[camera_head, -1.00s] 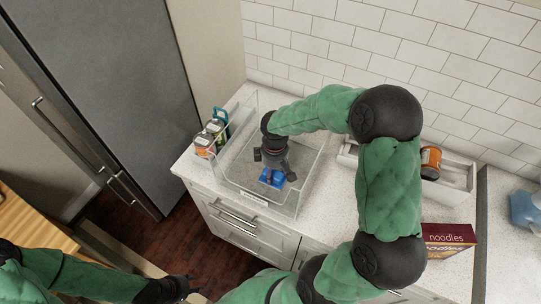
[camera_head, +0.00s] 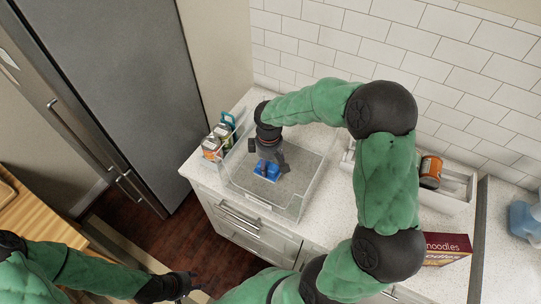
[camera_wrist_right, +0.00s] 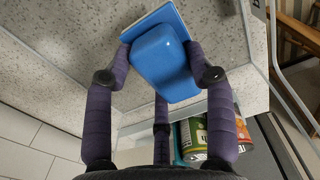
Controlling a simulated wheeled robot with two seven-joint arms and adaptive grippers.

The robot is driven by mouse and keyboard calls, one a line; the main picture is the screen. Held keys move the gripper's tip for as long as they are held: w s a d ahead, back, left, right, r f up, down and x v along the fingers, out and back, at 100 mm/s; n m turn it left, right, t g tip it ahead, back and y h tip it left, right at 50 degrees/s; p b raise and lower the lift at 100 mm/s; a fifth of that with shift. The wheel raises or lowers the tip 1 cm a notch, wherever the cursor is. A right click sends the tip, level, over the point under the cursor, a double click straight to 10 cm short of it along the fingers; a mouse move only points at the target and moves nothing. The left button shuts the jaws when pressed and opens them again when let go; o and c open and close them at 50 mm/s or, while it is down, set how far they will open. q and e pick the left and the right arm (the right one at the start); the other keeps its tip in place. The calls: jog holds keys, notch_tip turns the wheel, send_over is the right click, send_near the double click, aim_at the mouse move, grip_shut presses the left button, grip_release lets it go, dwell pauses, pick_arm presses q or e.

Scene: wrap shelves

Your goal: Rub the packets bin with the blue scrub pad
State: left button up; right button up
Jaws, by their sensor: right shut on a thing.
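The blue scrub pad (camera_head: 267,170) is held in my right gripper (camera_head: 269,162), low inside the clear packets bin (camera_head: 291,212). In the wrist view the pad (camera_wrist_right: 164,57) is a blue block with a flatter blue layer beneath, pinched between the fingers. The bin is see-through and looks empty apart from the pad and the gripper. Whether the pad touches the bin's floor cannot be told. My left gripper (camera_head: 184,285) hangs at the bottom, away from the counter; its fingers are too dark to judge.
Cans (camera_head: 211,148) stand in a holder against the bin's left side and show in the wrist view (camera_wrist_right: 194,140). A can (camera_head: 430,171) sits in a white tray (camera_head: 456,188) at right. A noodles box (camera_head: 447,247) and a blue bottle (camera_head: 524,219) are further right.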

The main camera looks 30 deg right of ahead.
jog(key=shift+r+p, duration=0.85)
jog(key=shift+r, duration=0.6)
